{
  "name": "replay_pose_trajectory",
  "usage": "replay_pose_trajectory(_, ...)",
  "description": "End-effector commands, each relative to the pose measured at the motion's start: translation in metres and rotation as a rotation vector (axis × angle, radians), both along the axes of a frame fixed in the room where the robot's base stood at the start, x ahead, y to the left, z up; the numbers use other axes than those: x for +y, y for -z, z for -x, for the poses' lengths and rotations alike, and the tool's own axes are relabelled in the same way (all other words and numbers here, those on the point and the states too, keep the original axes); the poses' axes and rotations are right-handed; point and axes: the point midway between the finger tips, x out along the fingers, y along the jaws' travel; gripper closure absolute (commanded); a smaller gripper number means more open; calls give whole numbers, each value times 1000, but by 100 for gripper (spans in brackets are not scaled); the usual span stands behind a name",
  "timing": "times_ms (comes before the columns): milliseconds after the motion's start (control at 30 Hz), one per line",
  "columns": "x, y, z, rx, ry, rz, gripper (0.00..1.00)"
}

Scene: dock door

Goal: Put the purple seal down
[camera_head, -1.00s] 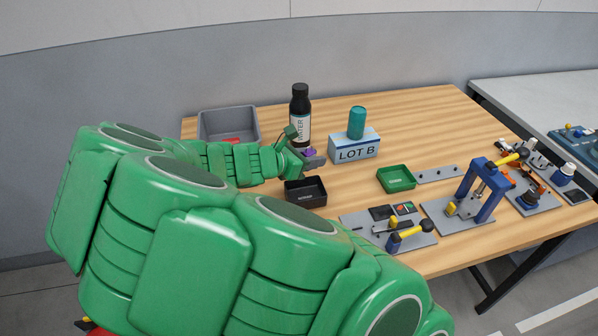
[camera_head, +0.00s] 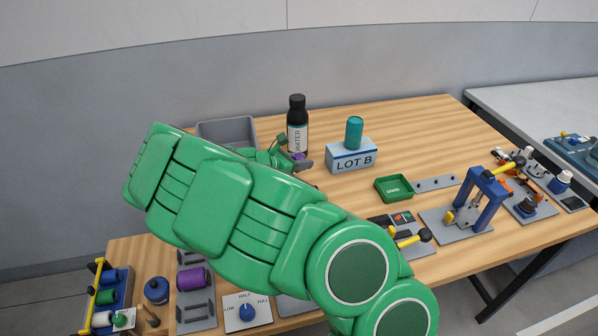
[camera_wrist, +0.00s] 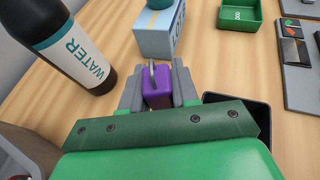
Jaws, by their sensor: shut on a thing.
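The purple seal (camera_wrist: 157,88) is a small purple block with a metal loop on top. In the wrist view it sits between the two grey fingers of my gripper (camera_wrist: 159,90), which are shut on it. In the head view only a bit of purple (camera_head: 299,156) shows at my gripper (camera_head: 301,163), beside the water bottle (camera_head: 297,128). The wrist view does not clearly show whether the seal touches the table. A dark tray (camera_wrist: 248,112) lies partly hidden behind my gripper at the right in the wrist view.
A blue-and-white LOT B box (camera_head: 351,156) with a teal cylinder (camera_head: 354,133) on it stands right of the bottle. A grey bin (camera_head: 226,127) is behind my arm. A green tray (camera_head: 393,188) and fixtures such as a blue press (camera_head: 482,200) lie to the right.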

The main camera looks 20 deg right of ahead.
Motion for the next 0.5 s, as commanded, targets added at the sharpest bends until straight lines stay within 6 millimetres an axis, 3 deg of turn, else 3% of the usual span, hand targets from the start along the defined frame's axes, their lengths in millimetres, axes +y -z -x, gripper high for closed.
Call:
replay_pose_trajectory(200, -1, 21, -18, 1, -1, 0, 100)
replay_pose_trajectory(500, -1, 33, -27, 0, -2, 0, 100)
